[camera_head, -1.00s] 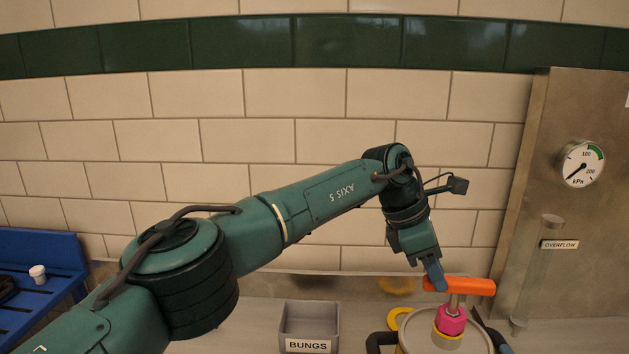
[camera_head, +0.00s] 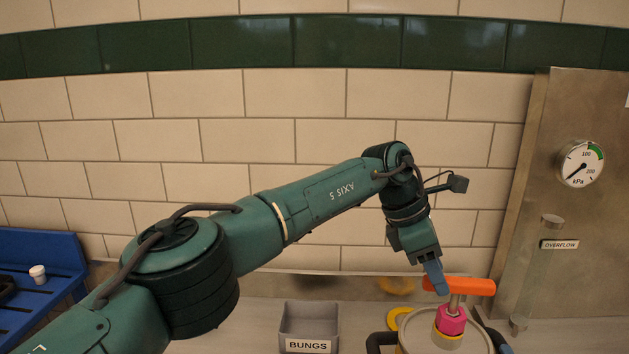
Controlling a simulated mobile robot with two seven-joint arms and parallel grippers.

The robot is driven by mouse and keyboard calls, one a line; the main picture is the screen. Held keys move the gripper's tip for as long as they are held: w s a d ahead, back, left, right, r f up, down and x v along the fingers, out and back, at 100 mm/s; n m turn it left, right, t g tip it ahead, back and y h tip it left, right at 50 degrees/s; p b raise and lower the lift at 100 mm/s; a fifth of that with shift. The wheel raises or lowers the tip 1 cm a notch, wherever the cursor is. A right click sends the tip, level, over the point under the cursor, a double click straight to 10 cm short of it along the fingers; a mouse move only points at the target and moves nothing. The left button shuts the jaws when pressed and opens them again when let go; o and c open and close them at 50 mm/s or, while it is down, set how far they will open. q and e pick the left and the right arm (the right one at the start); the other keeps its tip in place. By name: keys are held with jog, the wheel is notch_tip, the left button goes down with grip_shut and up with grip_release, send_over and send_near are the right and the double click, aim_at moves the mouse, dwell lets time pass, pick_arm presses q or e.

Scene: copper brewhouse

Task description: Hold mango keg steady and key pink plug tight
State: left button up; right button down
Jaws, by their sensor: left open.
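The keg (camera_head: 413,337) stands at the bottom right, its lower body cut off by the picture edge. My left gripper (camera_head: 437,280) points down at the left end of the crossbar. It is open, its fingers overlapping the bar's end in this view; I cannot tell whether they touch it. My right gripper cannot be made out.
A grey box labelled BUNGS (camera_head: 309,323) stands left of the keg. A steel panel with a gauge (camera_head: 580,164) and an overflow tube (camera_head: 531,275) rise at right. A blue rack (camera_head: 40,262) with a white cup (camera_head: 38,273) is far left.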

pick_arm(q)
jog(key=shift+r, duration=1.4)
jog(key=v, duration=1.2)
jog(key=shift+s, duration=0.1)
jog(key=shift+c, duration=0.2)
